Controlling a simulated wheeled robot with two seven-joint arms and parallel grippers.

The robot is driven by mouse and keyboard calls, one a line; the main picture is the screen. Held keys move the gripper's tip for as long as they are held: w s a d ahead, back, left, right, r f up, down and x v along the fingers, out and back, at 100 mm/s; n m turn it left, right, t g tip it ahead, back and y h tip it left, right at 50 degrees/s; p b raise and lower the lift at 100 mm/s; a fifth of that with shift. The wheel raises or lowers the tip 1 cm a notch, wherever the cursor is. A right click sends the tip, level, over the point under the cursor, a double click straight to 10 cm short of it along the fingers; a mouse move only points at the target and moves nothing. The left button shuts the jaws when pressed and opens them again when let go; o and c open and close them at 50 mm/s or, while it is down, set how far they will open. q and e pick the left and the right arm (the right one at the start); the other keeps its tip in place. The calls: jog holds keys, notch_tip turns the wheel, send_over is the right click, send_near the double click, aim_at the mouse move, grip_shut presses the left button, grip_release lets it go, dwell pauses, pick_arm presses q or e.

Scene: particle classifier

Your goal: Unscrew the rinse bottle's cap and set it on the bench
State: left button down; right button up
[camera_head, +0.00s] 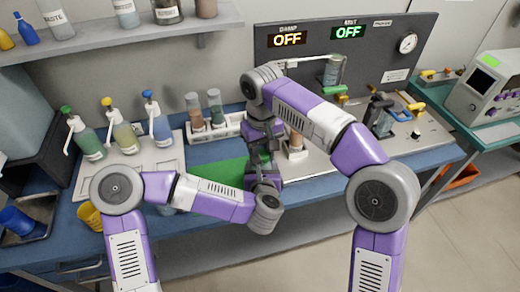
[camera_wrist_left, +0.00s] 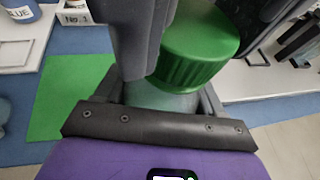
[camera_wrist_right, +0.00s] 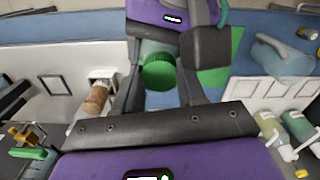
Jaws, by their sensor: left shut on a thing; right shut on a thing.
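The rinse bottle's ribbed green cap (camera_wrist_left: 200,45) shows large in the left wrist view, right over the pale translucent bottle body (camera_wrist_left: 160,98). My left gripper (camera_head: 262,168) is shut on the bottle body, below the cap. My right gripper (camera_head: 265,138) is shut on the cap from the other side; the right wrist view shows the cap (camera_wrist_right: 160,72) between its fingers. In the head view my arms and grippers hide most of the bottle. Whether the cap is still threaded on, I cannot tell. The bottle is above the blue bench (camera_head: 205,152).
A green mat (camera_head: 222,172) lies bare on the bench. Several wash bottles stand on a white tray (camera_head: 165,158) at the left. A rack (camera_head: 230,128) of vials stands behind the grippers. A cork-topped vial (camera_wrist_right: 95,100) stands close by in the right wrist view.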

jog(key=shift+a+n, duration=0.3)
jog(key=shift+n, duration=0.4)
jog(key=o, duration=0.9)
jog(key=shift+c, duration=0.2)
jog(key=o, duration=0.3)
jog(key=shift+d, duration=0.1)
jog(key=shift+r, duration=0.15)
